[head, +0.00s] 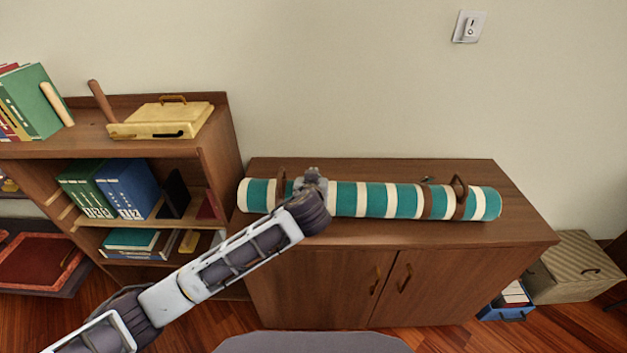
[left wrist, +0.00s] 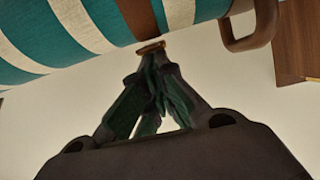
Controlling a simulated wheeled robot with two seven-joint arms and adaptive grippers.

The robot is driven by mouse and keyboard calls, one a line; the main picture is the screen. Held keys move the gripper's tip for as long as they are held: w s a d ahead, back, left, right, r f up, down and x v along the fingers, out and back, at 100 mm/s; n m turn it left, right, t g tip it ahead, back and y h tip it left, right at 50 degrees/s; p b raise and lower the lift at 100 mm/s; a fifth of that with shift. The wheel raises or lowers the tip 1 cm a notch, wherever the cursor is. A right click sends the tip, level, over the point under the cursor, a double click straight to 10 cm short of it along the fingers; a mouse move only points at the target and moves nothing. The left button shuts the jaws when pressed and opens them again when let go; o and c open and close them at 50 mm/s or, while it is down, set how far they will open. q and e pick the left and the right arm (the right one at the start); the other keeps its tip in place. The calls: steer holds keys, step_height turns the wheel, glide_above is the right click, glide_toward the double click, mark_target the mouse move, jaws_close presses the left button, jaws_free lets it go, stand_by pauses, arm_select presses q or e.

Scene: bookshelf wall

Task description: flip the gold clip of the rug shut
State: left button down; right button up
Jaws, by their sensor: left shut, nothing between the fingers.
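The rug (head: 375,199) is a teal-and-cream striped roll lying lengthwise on the low wooden cabinet. Brown bands go round it, one at the right (head: 427,201). In the left wrist view the rug (left wrist: 60,40) fills the top, with a brown strap (left wrist: 138,18) and a small gold-brown clip (left wrist: 150,47) at its edge. My left gripper (head: 312,178) is over the left half of the rug. In the left wrist view its fingers (left wrist: 152,68) are shut and empty, their tips close to the clip. I cannot tell whether they touch it. The clip is hidden behind my gripper in the head view.
Brown handles stand on the rug at left (head: 282,182) and right (head: 460,184). The cabinet top (head: 400,235) is clear in front. A bookshelf (head: 215,150) stands at left, with a yellow case (head: 165,120) on top. A striped box (head: 575,265) is at right.

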arm_select(q)
steer(key=shift+s+f+t+b, duration=0.2)
steer(key=shift+f+t+b, duration=0.1)
steer(key=shift+f, duration=0.05)
steer(key=shift+r, duration=0.2)
arm_select(e)
steer(key=shift+w+a, duration=0.5)
steer(key=shift+w, duration=0.25)
arm_select(q)
steer(key=shift+w, duration=0.25)
steer(key=shift+w, duration=0.55)
arm_select(e)
steer(key=shift+w, duration=0.1)
steer(key=shift+r, duration=0.1)
arm_select(q)
steer(key=shift+w+r, duration=0.1)
